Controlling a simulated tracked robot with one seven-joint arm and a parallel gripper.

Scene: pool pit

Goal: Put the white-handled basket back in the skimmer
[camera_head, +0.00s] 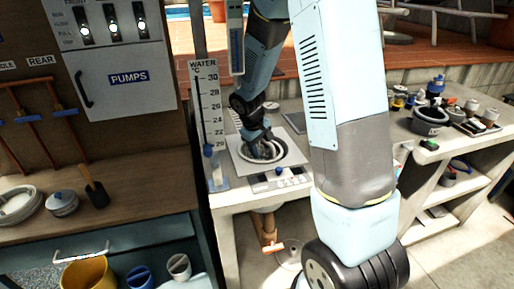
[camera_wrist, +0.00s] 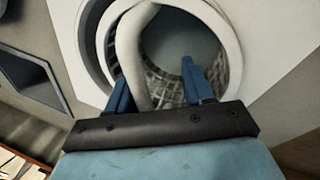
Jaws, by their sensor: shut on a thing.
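The skimmer (camera_head: 285,143) is a round opening in a square pale plate on the counter, and its white collar (camera_wrist: 88,45) fills much of the wrist view. The basket (camera_wrist: 163,88) is grey mesh and shows inside the collar. Its thick white handle (camera_wrist: 131,45) arches up between my gripper's blue fingers. My gripper (camera_wrist: 155,68) is shut on this handle, which lies nearer the left finger. In the head view my gripper (camera_head: 258,146) is low over the skimmer opening. I cannot tell whether the basket is fully seated, as its underside is hidden.
A water thermometer board (camera_head: 206,95) stands left of the skimmer. Pots and a black tub (camera_head: 430,120) crowd the right counter. A dark-framed panel (camera_wrist: 30,75) lies beside the plate.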

